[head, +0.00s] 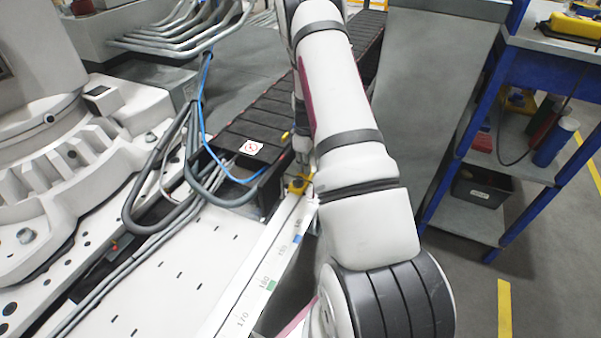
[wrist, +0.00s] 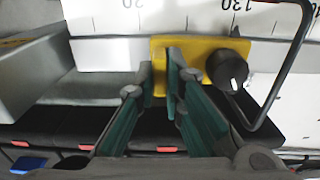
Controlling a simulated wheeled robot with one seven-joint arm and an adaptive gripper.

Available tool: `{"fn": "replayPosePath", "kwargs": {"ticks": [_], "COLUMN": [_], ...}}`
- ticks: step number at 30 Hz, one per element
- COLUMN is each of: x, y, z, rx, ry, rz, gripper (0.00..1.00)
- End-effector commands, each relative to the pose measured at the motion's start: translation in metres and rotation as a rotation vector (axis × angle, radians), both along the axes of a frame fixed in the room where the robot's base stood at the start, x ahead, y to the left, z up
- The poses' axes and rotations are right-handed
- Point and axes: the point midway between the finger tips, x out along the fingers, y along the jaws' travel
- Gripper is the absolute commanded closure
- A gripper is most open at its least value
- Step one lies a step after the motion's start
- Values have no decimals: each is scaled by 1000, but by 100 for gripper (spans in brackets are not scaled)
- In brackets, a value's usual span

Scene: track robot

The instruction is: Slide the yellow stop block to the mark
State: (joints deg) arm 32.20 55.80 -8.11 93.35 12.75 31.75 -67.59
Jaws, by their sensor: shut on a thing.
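The yellow stop block (head: 298,186) sits on the white scale rail (head: 245,290), partly hidden by my arm in the head view. In the wrist view the yellow stop block (wrist: 205,44) shows as a yellow plate with a black knob (wrist: 228,71) on its right. My gripper (wrist: 161,62) is shut on the block, its two green-sided fingers close together at the plate. The wrist view shows 130 to the right of the block. In the head view a blue mark (head: 296,238) and a green mark (head: 271,285) lie on the rail nearer the camera.
A dark conveyor (head: 262,122) runs behind the block. Grey hoses and a blue cable (head: 203,80) hang left of the rail. A black bent rod (wrist: 288,75) passes beside the knob. A blue-framed shelf (head: 468,165) stands at right. The rail's visible near stretch looks clear.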

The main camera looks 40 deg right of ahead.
Motion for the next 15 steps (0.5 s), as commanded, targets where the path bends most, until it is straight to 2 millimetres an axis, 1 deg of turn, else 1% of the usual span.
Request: {"fn": "replayPosePath", "kwargs": {"ticks": [7, 8, 9, 10, 15], "x": [1, 1, 1, 1, 1], "y": [0, 0, 0, 0, 1], "z": [0, 0, 0, 0, 0], "rx": [-2, -1, -1, -1, -1], "ry": [-3, -3, -3, -3, -1], "rz": [2, 1, 1, 1, 1], "gripper": [100, 83, 74, 70, 70]}}
